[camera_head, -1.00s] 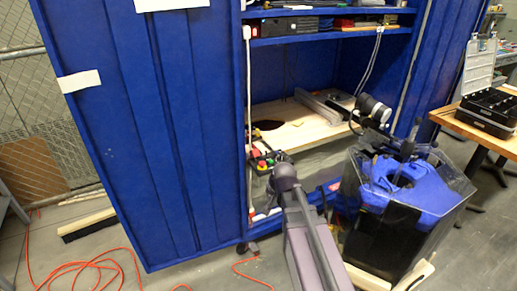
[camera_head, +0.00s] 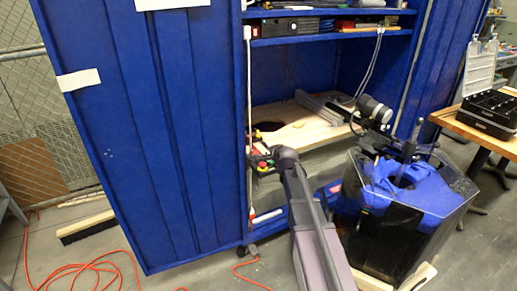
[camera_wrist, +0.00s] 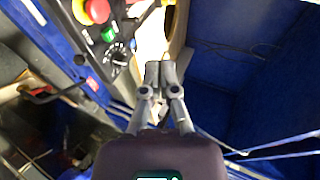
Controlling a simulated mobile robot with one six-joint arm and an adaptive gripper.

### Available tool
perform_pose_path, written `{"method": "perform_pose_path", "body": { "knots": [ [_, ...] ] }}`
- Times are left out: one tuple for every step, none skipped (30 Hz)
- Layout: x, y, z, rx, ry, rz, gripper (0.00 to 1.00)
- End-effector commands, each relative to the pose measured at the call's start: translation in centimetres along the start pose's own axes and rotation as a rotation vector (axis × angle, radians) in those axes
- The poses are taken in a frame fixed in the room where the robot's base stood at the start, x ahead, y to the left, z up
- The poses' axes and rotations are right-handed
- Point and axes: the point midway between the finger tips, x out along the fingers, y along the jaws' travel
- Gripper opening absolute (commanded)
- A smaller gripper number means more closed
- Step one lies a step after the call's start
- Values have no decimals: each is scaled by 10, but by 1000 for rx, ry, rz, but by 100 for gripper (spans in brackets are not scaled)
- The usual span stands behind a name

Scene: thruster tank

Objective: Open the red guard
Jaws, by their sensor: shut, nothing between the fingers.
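A small control box (camera_wrist: 105,45) is at the upper left in the wrist view. It carries a bright red round part (camera_wrist: 97,10), a green button (camera_wrist: 108,34) and a black knob (camera_wrist: 118,56). More red shows beside the round part, cut by the frame's top edge; I cannot tell which red part is the guard. In the head view the box's red part (camera_head: 262,165) shows just left of my arm's end. My gripper (camera_wrist: 160,68) has its fingers together and empty, to the right of the box and apart from it. In the head view its fingers are hidden.
The box is inside a blue cabinet (camera_head: 160,130) with a wooden shelf (camera_head: 310,130) behind my arm. A clear tank with a blue device (camera_head: 415,195) stands to the right. An orange cable (camera_head: 85,270) lies on the floor at left.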

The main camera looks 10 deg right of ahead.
Motion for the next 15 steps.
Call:
{"method": "perform_pose_path", "body": {
  "knots": [
    [0, 0, 0, -1, 0, 1, 0],
    [0, 0, 0, -1, 0, 1, 0],
    [1, 0, 0, -1, 0, 1, 0],
    [1, 0, 0, -1, 0, 1, 0],
    [2, 0, 0, -1, 0, 1, 0],
    [4, 1, 0, -1, 0, 1, 0],
    [5, 1, 0, -1, 0, 1, 0],
    [7, 1, 0, -1, 0, 1, 0],
    [10, 1, -1, -1, 0, 1, 0],
    [12, 1, -1, -1, 0, 1, 0],
    [15, 1, -1, -1, 0, 2, 0],
    [19, 2, -1, -1, 0, 2, 0],
    [23, 2, -1, -1, 0, 2, 0],
    [26, 2, -1, -2, 0, 2, 0],
    [32, 2, -1, -2, 0, 2, 0]
  ]
}}
